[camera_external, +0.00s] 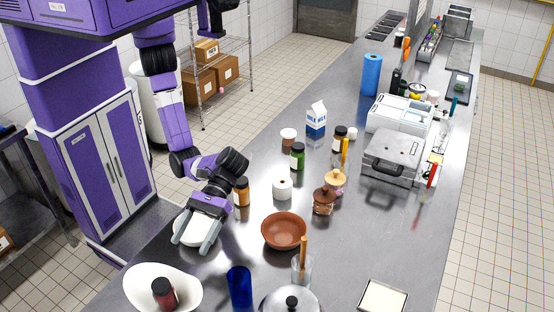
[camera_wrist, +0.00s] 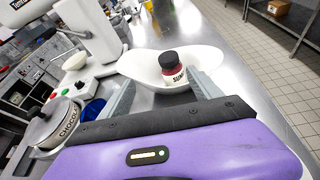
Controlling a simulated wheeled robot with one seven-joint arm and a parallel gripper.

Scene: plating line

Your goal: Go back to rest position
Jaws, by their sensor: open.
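My gripper (camera_external: 197,236) is open and empty in the external view, low over a white round dish (camera_external: 186,222) on the counter's left side. Its fingers partly hide that dish. I cannot tell whether they touch it. In the wrist view my gripper (camera_wrist: 160,98) shows two spread grey fingers with nothing held. Beyond them a white oval bowl (camera_wrist: 209,60) holds a dark red jar with a black cap (camera_wrist: 175,73). The same bowl (camera_external: 190,285) and jar (camera_external: 164,293) stand at the lower left of the external view.
A brown bowl (camera_external: 284,231), an orange-brown jar (camera_external: 241,194), a white roll (camera_external: 282,189) and a blue glass (camera_external: 240,288) stand near my gripper on the steel counter (camera_external: 225,265). A pot with a lid (camera_external: 291,302) is at the front. The counter's right side has free room.

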